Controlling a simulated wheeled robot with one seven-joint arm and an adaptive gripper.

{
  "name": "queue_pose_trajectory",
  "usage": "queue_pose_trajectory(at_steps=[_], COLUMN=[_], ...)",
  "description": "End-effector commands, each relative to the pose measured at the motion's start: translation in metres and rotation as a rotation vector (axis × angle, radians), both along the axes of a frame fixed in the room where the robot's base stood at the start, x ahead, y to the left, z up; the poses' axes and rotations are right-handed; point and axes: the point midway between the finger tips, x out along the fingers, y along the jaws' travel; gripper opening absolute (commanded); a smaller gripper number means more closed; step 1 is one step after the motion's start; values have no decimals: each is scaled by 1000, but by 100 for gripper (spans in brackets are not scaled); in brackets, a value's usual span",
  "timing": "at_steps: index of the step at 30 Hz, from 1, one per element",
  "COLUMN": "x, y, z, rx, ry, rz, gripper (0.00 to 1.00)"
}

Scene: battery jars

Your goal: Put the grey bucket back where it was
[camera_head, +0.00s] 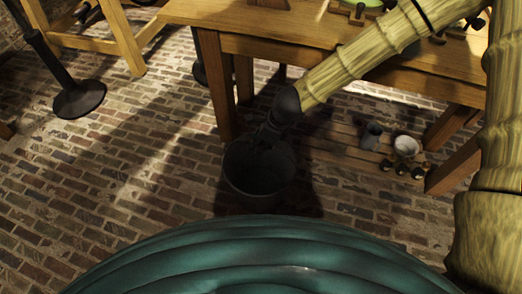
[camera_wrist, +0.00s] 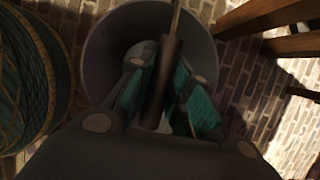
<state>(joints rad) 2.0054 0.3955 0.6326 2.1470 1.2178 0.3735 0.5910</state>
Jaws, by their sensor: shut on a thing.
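The grey bucket (camera_head: 258,185) is in front of the wooden table's left leg in the head view, over the brick floor. My gripper (camera_head: 266,138) reaches down to it from the upper right. In the wrist view, the bucket's round rim and inside (camera_wrist: 105,45) lie beyond my fingers. My gripper (camera_wrist: 168,78) is shut on the bucket's handle, a dark grip (camera_wrist: 163,75) on a thin wire. The bucket looks upright. I cannot tell whether its base touches the floor. Its inside is dark, and my fingers hide part of it.
The wooden table (camera_head: 280,45) stands behind the bucket, with a low slatted shelf (camera_head: 340,150) holding a dark cup (camera_head: 371,136), a white pot (camera_head: 405,147) and small dark items. A round black stand base (camera_head: 79,98) is at left. Brick floor (camera_head: 130,170) left of the bucket is clear.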

Motion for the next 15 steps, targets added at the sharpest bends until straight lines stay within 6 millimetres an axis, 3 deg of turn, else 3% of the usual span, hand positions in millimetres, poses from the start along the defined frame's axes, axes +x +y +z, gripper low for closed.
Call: queue_pose_trajectory(at_steps=[12,15], x=[17,16], y=[4,3], z=[2,-9], rx=[4,4], ry=[-5,-2], rz=[0,0], gripper=[0,0])
